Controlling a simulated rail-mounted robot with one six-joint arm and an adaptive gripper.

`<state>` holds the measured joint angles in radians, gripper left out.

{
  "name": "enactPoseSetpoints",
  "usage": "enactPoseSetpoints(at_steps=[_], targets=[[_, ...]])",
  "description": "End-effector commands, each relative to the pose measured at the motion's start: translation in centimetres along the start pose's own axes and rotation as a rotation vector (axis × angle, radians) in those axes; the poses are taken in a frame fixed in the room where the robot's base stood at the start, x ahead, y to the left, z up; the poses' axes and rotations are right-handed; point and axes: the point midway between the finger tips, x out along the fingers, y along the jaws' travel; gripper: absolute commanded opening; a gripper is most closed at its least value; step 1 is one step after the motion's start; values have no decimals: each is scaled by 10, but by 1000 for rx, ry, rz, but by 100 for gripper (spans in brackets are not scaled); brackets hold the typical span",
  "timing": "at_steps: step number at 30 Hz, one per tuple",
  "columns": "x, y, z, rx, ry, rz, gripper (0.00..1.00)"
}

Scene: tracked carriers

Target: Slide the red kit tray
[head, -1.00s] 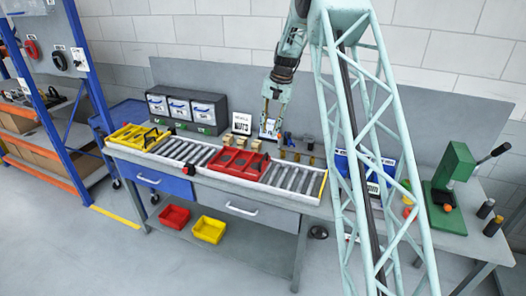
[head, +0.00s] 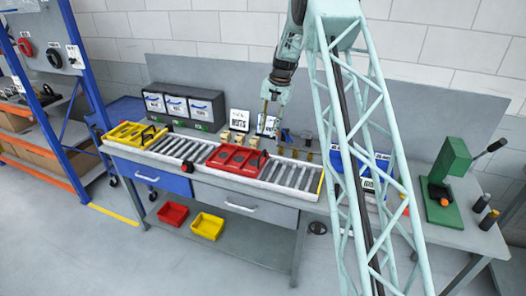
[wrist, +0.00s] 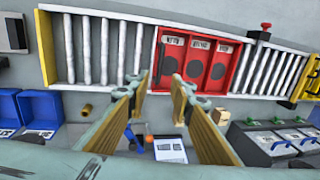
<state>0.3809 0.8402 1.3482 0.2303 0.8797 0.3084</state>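The red kit tray (head: 236,158) sits on the roller track (head: 217,170), about midway along it. It has several compartments and a raised handle. In the wrist view the tray (wrist: 193,60) shows labelled compartments with dark round recesses, beyond my fingertips. My gripper (head: 270,112) hangs above the back of the bench, behind and slightly right of the tray. In the wrist view its two yellow fingers (wrist: 160,84) are spread apart with nothing between them. The right fingertip overlaps the tray's edge in the picture, but I see no contact.
Bare rollers (head: 292,175) lie right of the red tray, and more lie left of it. A yellow tray (head: 124,139) is at the track's left end. Small blocks, signs and drawer bins (head: 183,107) stand behind. A green press (head: 448,178) stands at the right.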

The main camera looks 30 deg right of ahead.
Motion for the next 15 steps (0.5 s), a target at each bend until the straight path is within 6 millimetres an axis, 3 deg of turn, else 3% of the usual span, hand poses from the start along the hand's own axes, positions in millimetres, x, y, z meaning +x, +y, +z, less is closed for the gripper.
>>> enactPoseSetpoints(at_steps=[15], targets=[[61, 0, 1, 0, -2, 1, 21]])
